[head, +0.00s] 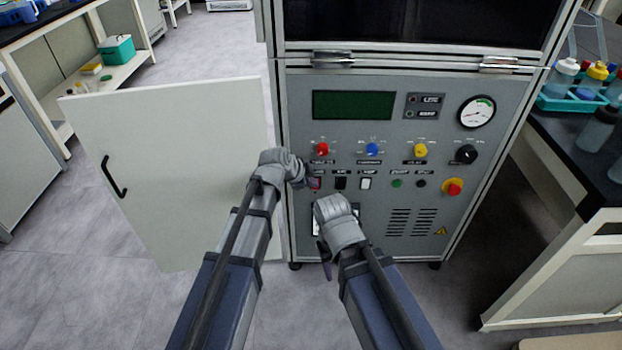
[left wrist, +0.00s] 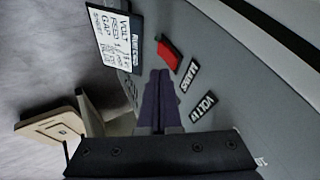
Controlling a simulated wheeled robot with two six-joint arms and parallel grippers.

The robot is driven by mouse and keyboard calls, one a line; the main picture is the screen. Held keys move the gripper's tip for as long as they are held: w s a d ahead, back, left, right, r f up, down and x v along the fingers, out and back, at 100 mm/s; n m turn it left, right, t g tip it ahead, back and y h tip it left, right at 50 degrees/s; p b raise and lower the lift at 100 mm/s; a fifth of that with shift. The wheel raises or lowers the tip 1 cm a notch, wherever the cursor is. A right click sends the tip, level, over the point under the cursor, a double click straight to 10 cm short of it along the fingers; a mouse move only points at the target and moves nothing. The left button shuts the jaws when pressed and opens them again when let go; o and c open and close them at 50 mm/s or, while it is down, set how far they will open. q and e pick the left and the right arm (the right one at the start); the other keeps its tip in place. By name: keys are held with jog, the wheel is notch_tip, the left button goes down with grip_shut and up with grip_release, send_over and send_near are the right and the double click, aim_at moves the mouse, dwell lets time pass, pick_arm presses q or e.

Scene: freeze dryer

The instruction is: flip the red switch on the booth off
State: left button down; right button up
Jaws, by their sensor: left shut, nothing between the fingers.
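The booth's grey control panel (head: 300,110) fills the middle of the head view. The small red switch (head: 315,184) is at the left end of the lower row, beside a black and a white switch. In the left wrist view the red switch (left wrist: 169,53) lies just beyond the fingertips, slightly to their right. My left gripper (head: 304,181) is at the switch's left edge and partly hides it. Its dark fingers (left wrist: 161,78) are shut with nothing between them; contact with the switch cannot be told. My right gripper (head: 324,255) is low before the panel, its fingers mostly hidden.
Red, blue and yellow knobs (head: 371,149) sit above the switch row. A red-and-yellow emergency button (head: 454,188) is at the right. An open grey door (head: 180,170) stands left of the booth. A dark bench (head: 590,150) with bottles stands at right.

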pick_arm(q)
jog(key=p+v, duration=0.9)
jog(key=v, duration=0.2)
jog(key=shift+d+r, duration=0.25)
jog(key=shift+r, duration=0.05)
pick_arm(e)
notch_tip(320, 180, up, 9)
jog(key=a, duration=0.1)
jog(key=shift+s, duration=0.1)
pick_arm(q)
jog(key=s+a+r+n+g+y+p, duration=0.2)
jog(key=s+r+n+g+y+p, duration=0.4)
jog(key=s+r+n+p, duration=0.6)
jog(key=s+r+p, duration=0.6)
jog(key=s+p, duration=0.3)
jog(key=p, duration=0.2)
jog(key=shift+a+r+n, duration=0.25)
jog(key=shift+r+n, duration=0.05)
jog(key=shift+n, duration=0.1)
pick_arm(e)
notch_tip(320, 180, up, 23)
jog(key=shift+r, duration=0.2)
